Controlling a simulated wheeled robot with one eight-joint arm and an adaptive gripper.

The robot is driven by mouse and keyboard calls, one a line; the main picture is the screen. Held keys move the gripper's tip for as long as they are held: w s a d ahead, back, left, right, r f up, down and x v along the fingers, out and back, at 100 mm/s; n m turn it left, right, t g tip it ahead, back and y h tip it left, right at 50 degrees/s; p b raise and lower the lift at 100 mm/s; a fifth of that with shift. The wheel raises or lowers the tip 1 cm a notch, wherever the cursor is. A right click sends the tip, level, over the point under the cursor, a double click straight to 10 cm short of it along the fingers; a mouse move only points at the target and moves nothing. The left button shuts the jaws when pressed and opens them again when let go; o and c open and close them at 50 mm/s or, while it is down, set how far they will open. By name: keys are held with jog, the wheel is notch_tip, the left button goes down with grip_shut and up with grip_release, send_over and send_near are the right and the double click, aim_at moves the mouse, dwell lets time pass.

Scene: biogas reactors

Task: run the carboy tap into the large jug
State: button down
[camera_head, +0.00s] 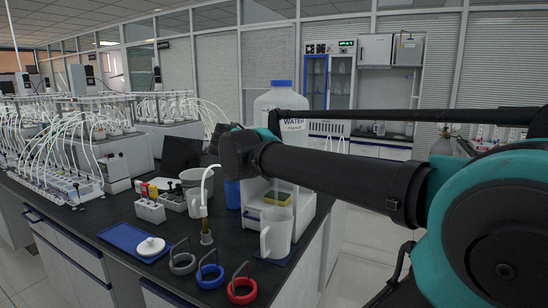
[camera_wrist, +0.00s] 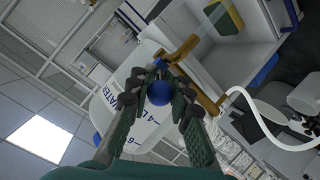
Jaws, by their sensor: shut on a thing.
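The white carboy (camera_head: 283,103) with a blue cap and a "WATER" label stands on a white stand (camera_head: 305,207), partly hidden by my arm. In the wrist view, the lettered carboy (camera_wrist: 140,110) is behind my fingers. A brass-coloured tap (camera_wrist: 208,104) with a blue knob (camera_wrist: 159,93) is in front of it. My gripper (camera_wrist: 160,86) is shut on the tap at the blue knob, which shows between the fingers. The large jug (camera_head: 277,234), whitish with a handle on its left, stands upright on the bench below the carboy. Its inside and any flow cannot be seen.
A yellow-green sponge (camera_head: 277,197) lies on the stand behind the jug. A white curved tube (camera_head: 206,182) rises left of the jug. Grey, blue and red rings (camera_head: 242,290) stand near the front edge. A blue tray (camera_head: 124,236) holds a white lid.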

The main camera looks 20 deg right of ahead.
jog(key=shift+f, duration=0.1)
jog(key=c, duration=1.4)
grip_release()
jog(key=shift+o, duration=0.2)
jog(key=v, duration=1.2)
